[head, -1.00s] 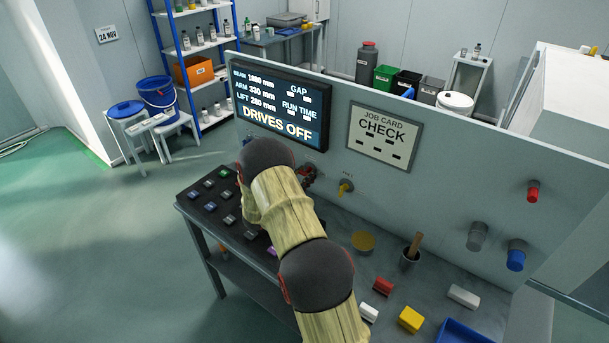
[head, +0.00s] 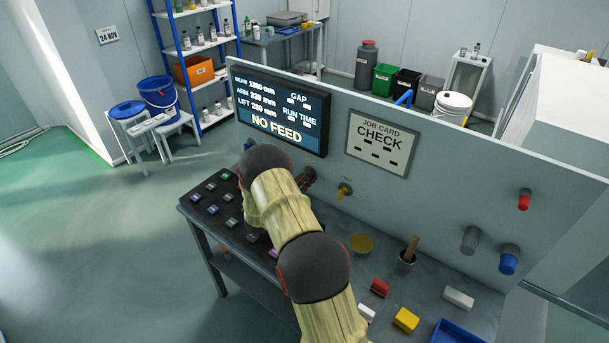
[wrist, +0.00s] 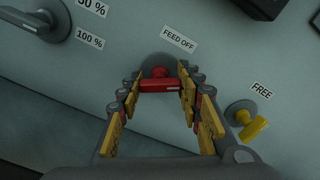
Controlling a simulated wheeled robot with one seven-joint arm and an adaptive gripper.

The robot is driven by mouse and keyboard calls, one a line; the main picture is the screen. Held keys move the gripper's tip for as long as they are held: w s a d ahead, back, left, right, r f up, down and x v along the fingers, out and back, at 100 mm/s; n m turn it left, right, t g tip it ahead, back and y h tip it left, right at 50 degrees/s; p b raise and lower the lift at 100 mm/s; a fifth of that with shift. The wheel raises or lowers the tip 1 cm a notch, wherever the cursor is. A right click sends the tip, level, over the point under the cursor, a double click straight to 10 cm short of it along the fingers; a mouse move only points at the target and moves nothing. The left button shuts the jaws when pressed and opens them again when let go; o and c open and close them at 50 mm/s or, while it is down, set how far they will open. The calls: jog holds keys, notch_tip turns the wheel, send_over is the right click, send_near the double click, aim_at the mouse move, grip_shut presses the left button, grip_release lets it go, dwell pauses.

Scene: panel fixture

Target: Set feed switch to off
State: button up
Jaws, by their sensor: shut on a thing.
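The feed switch (wrist: 160,86) is a red bar handle on a round grey base on the panel, below a label reading FEED OFF. In the wrist view the bar lies about level across the picture. My gripper (wrist: 161,82) is shut on it, with one yellow-padded finger at each end of the bar. In the head view my arm hides most of the switch and gripper. The panel's screen (head: 278,106) reads NO FEED on its bottom line.
A yellow knob (wrist: 252,128) labelled FREE sits close to the right of my gripper. A grey lever (wrist: 32,22) marked 50 % and 100 % is at upper left. A button console (head: 213,205) stands left of my arm.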

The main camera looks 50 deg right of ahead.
jog(key=n+p, duration=0.3)
jog(key=n, duration=0.3)
jog(key=shift+r+n, duration=0.1)
jog(key=shift+n, duration=0.2)
jog(key=n+p, duration=0.2)
jog(key=n, duration=0.3)
jog(key=shift+n+p, duration=0.3)
jog(key=o, duration=1.1)
jog(key=shift+o, duration=0.5)
jog(key=a, duration=0.8)
jog(key=s+a, duration=0.1)
jog(key=a, duration=0.3)
